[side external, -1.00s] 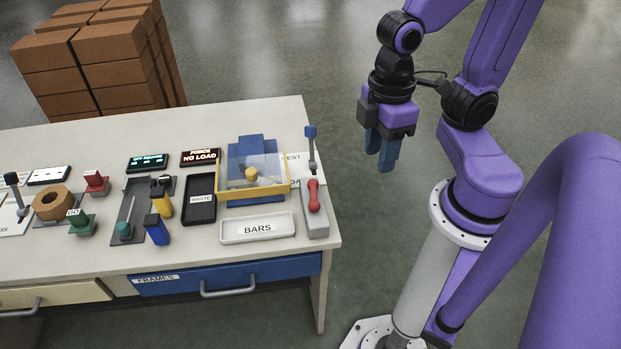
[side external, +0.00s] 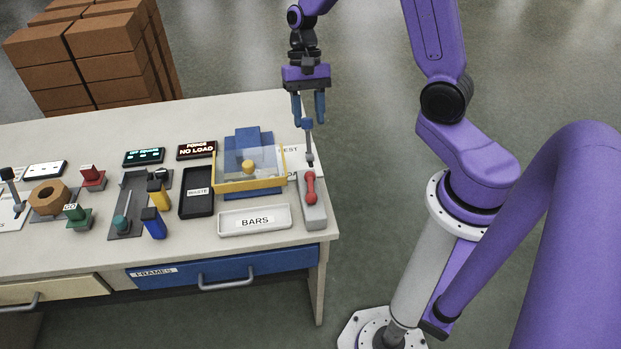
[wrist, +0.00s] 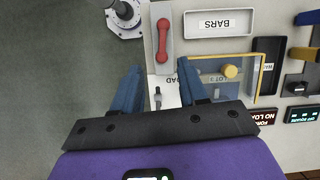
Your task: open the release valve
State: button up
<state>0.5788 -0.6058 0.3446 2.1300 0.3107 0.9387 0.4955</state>
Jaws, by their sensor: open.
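No label in view reads as a release valve. A red handle (side external: 311,188) lies on a grey block (side external: 313,214) at the right end of the bench; it also shows in the wrist view (wrist: 162,40). My gripper (side external: 308,119) is open, pointing down at the lever's knob, behind the red handle. In the wrist view the fingers (wrist: 160,67) are apart, with the lever (wrist: 158,97) showing between them and the red handle beyond the fingertips. I cannot tell whether a finger touches the lever.
A clear yellow-edged guard (side external: 250,184) over a blue fixture stands left of the lever. A white BARS tray (side external: 228,222) and a black waste tray (side external: 196,205) are nearby. The bench's right edge is close to the grey block, with open floor beyond.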

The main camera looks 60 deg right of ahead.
jog(key=w+d+f+m, duration=0.1)
jog(key=w+d+m, duration=0.1)
jog(key=d+m, duration=0.1)
send_near(310, 184)
jog(key=shift+y, duration=0.3)
jog(key=x, duration=0.8)
jog(key=shift+s+d+f, duration=0.15)
jog(key=shift+d+f, duration=0.1)
jog(key=shift+f, duration=0.2)
jog(key=shift+n, duration=0.3)
grip_shut()
